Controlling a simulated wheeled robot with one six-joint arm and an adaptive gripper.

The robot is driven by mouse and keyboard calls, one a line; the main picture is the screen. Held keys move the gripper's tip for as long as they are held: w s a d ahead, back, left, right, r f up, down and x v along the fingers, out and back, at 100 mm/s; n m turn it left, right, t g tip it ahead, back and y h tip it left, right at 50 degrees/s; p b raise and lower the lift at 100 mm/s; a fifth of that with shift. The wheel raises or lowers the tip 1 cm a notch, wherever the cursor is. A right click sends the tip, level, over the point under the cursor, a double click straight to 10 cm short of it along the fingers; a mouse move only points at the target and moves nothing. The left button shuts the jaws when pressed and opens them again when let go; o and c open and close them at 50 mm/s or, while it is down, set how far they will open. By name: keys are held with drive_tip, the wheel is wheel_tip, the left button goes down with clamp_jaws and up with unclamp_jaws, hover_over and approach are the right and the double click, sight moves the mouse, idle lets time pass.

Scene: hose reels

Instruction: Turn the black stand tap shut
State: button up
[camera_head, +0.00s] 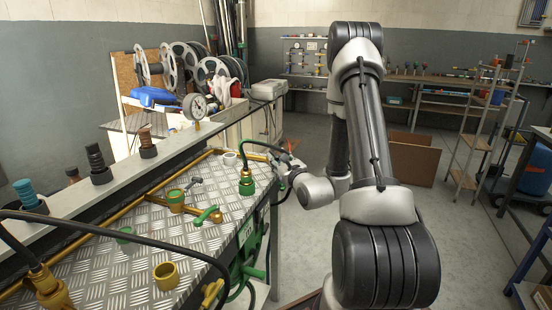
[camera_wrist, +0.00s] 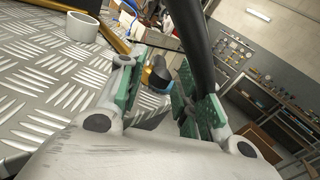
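My gripper (camera_head: 286,163) is at the far right corner of the metal bench, beside the green hose fitting (camera_head: 246,183). In the wrist view its green-padded fingers (camera_wrist: 160,100) stand apart. A thick black hose (camera_wrist: 190,35) passes close to the right finger; I cannot tell whether it touches. A dark object with blue and yellow parts (camera_wrist: 157,76) shows through the gap, its distance unclear. A small dark grey lever (camera_head: 193,183) lies on the bench; I cannot tell whether it is the black stand tap. A green tap handle (camera_head: 208,214) is nearer.
The bench (camera_head: 120,265) also bears a white ring (camera_head: 229,158), which shows in the wrist view too (camera_wrist: 82,27), and a yellow cup (camera_head: 166,275). A black hose arches over the front. Hose reels (camera_head: 210,72) stand behind. The floor right of the bench is mostly open.

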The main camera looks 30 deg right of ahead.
drive_tip(key=s, duration=0.5)
drive_tip(key=shift+a, duration=0.2)
